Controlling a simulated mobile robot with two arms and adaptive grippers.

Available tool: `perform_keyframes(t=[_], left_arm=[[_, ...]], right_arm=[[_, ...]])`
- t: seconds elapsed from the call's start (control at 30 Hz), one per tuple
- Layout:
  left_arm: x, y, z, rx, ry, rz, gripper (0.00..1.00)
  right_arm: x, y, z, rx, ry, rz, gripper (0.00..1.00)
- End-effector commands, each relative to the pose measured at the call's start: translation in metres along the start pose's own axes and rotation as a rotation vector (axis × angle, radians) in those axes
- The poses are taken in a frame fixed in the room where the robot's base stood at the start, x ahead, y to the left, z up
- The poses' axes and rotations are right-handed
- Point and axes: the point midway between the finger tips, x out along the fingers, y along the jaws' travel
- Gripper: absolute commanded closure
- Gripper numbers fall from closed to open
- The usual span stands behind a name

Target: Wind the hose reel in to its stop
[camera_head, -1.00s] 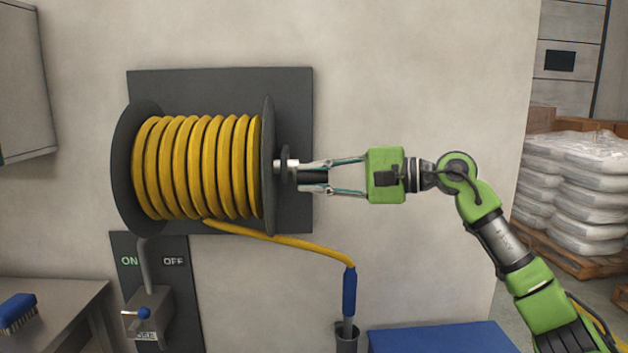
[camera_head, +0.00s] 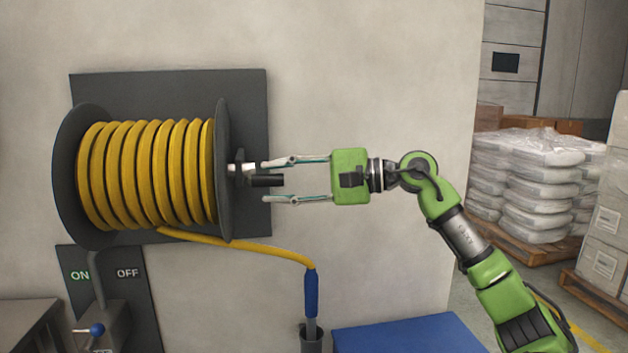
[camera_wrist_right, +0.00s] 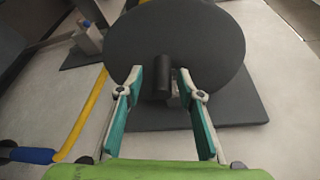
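The hose reel (camera_head: 224,190) is wall-mounted on a dark plate, with yellow hose (camera_head: 150,170) wound on its drum. A black crank handle (camera_head: 266,180) sticks out from the hub on its right side. My right gripper (camera_head: 265,181) is open, its fingers pointing left with the handle's end between the tips and gaps on both sides. In the right wrist view the handle (camera_wrist_right: 162,78) stands between the two spread fingers (camera_wrist_right: 160,85), before the dark reel disc (camera_wrist_right: 205,45). The hose's blue end (camera_head: 311,292) hangs into a dark holder (camera_head: 312,338). My left gripper is out of view.
A lever valve (camera_head: 97,329) on an ON/OFF panel (camera_head: 128,290) is below the reel. A blue surface (camera_head: 405,335) lies below my right arm. Pallets of white sacks (camera_head: 530,180) stand at the far right. The wall around the gripper is clear.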

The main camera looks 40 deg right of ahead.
Motion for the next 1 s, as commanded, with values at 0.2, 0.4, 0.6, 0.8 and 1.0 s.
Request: perform_keyframes(t=[0.2, 0.4, 0.6, 0.8, 1.0], left_arm=[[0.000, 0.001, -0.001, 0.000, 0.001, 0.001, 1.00], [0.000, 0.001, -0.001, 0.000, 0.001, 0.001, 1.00], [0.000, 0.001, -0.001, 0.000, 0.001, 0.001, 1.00], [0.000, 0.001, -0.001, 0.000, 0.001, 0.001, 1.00], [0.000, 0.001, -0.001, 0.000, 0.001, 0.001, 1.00]], right_arm=[[-0.030, 0.001, -0.001, 0.000, 0.002, 0.004, 0.66], [-0.057, 0.001, 0.000, 0.000, -0.001, 0.003, 0.66], [-0.082, 0.001, 0.000, 0.001, -0.002, 0.003, 0.66], [-0.098, 0.001, 0.000, 0.000, -0.001, 0.004, 0.66], [-0.101, 0.001, 0.000, 0.000, -0.001, 0.005, 0.66]])
